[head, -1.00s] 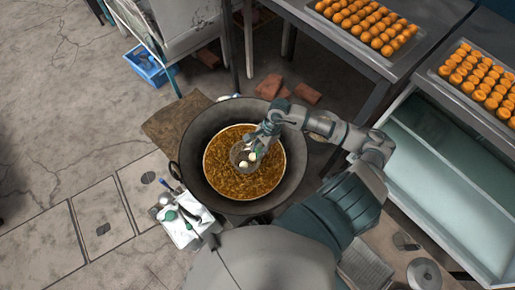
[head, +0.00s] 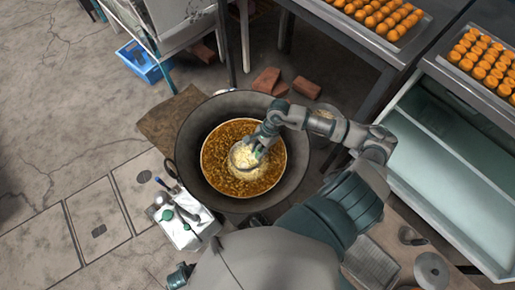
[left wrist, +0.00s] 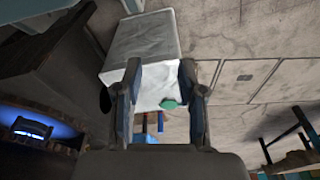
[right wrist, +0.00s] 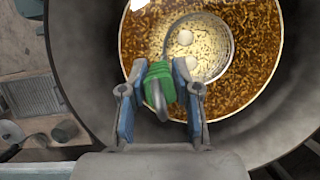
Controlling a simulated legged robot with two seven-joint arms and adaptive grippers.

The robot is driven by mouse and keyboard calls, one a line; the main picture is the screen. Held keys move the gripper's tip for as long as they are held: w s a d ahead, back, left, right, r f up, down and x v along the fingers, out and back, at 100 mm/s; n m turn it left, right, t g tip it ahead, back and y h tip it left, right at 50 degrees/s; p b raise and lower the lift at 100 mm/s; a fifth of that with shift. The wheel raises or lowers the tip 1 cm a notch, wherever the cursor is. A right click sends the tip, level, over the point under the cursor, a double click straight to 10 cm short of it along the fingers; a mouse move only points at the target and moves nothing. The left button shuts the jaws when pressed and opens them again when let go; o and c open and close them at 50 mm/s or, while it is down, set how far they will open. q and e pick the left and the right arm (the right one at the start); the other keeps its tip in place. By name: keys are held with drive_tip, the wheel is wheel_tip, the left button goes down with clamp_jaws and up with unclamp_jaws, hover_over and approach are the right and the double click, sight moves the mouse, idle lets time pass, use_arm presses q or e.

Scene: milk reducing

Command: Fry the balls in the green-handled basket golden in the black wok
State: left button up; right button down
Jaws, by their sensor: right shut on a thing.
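The black wok (head: 296,165) stands in the middle of the head view with golden bubbling oil (head: 225,185) in it. The round wire basket (head: 238,158) sits in the oil, with pale froth around it. In the right wrist view the basket (right wrist: 222,50) holds whitish balls (right wrist: 185,37), partly hidden by froth. My right gripper (head: 262,141) is shut on the basket's green handle (right wrist: 160,82), above the oil. My left gripper (left wrist: 160,85) is open and empty in its wrist view, apart from the white tray beyond it.
Trays of browned balls (head: 385,20) (head: 485,75) lie on the counters at the upper right. Bricks (head: 265,80) and a blue crate (head: 143,66) are on the floor behind.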

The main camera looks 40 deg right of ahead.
wheel_tip(320, 180, down, 3)
drive_tip(key=shift+a+r+b, duration=0.1)
drive_tip(key=shift+a+b, duration=0.05)
drive_tip(key=shift+b, duration=0.95)
use_arm(q)
wheel_tip(320, 180, up, 8)
drive_tip(key=w, duration=0.1)
drive_tip(key=shift+w+f, duration=0.15)
drive_tip(key=shift+f, duration=0.05)
use_arm(e)
drive_tip(key=shift+f, duration=0.25)
idle(5.8)
